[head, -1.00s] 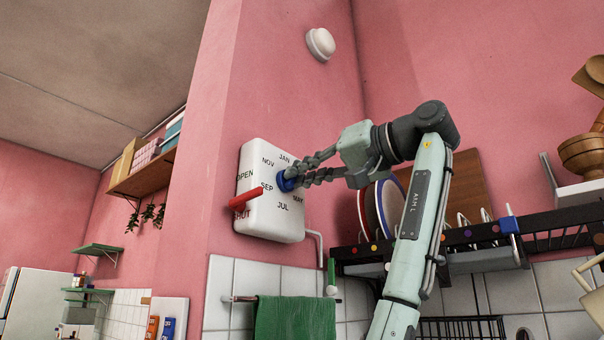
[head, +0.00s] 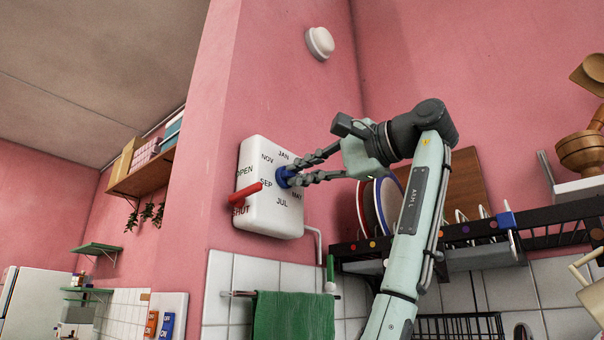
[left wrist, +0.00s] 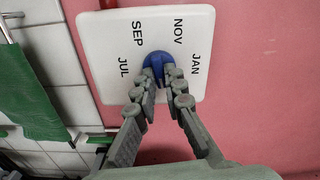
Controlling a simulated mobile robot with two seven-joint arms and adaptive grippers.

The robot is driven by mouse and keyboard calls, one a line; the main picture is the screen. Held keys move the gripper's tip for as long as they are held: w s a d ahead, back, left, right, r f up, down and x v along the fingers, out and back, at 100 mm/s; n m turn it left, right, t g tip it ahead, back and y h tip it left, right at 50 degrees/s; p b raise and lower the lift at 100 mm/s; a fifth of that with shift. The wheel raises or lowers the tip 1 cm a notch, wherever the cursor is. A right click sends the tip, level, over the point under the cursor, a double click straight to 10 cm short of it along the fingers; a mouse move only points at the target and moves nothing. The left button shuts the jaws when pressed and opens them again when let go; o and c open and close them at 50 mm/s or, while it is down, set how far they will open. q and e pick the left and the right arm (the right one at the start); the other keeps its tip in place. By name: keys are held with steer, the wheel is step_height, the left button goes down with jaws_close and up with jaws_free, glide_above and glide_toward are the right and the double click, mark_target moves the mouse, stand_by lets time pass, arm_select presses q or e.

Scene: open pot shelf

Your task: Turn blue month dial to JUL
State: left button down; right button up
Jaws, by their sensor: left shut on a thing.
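The blue month dial (head: 281,177) sits in the middle of a white wall box (head: 262,220) with black month labels JAN, MAY, JUL, SEP and NOV around it. My left gripper (head: 291,177) is shut on the dial, one finger on each side. In the left wrist view the blue dial (left wrist: 156,61) shows between the fingertips (left wrist: 160,76), with NOV, SEP, JUL and JAN readable around it. The fingers cover part of the dial, and I cannot tell which month it points to. My right gripper is not in view.
A red lever (head: 245,195) sticks out of the box's left side between OPEN and SHUT. Below hang a green towel (head: 294,317) and a bent white pipe (head: 317,240). A dark dish rack (head: 470,236) with plates (head: 377,207) stands right of the box.

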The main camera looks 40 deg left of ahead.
arm_select(q)
steer(key=shift+s+f+m+b, duration=0.15)
steer(key=shift+m+b, duration=1.35)
steer(key=shift+m, duration=3.45)
steer(key=shift+s+f+m+b, duration=0.15)
steer(key=shift+m+b, duration=1.35)
steer(key=shift+m, duration=3.45)
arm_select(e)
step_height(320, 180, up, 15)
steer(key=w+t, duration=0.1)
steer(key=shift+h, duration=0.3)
arm_select(q)
steer(key=shift+w, duration=0.1)
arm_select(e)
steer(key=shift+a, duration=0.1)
arm_select(q)
steer(key=c, duration=1.6)
jaws_free()
steer(key=d, duration=1.2)
steer(key=shift+s, duration=0.45)
